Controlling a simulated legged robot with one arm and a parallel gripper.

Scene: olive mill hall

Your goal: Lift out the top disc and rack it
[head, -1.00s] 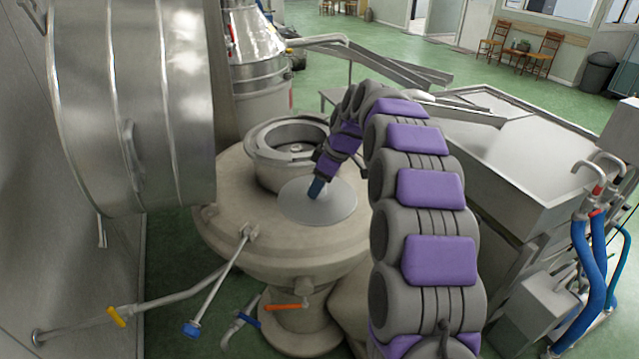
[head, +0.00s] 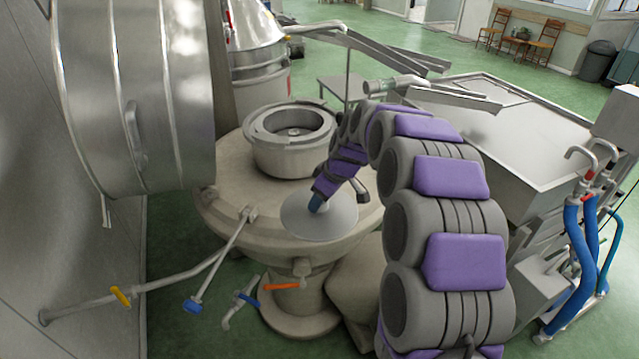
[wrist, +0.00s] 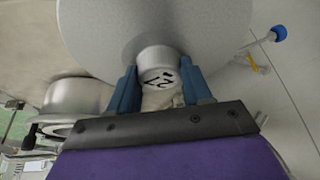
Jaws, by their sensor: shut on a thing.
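A thin grey metal disc (head: 300,225), shaped like a shallow cone, is held in front of the open round bowl (head: 262,158) of the machine, over the near edge of its beige housing. My gripper (head: 317,203) reaches it from above. In the wrist view the blue fingers of my gripper (wrist: 160,88) are shut on the raised hub at the middle of the disc (wrist: 100,25). The hub carries black marks that I cannot read surely. The bowl's inside shows a small central part; whether more discs lie in it I cannot tell. I cannot make out a rack.
A large steel drum cover (head: 95,110) hangs open at the left. Pipes with a yellow valve handle (head: 121,296) and an orange handle (head: 281,287) jut out at the front. A steel trough (head: 560,140) and blue hoses (head: 572,250) stand at the right.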

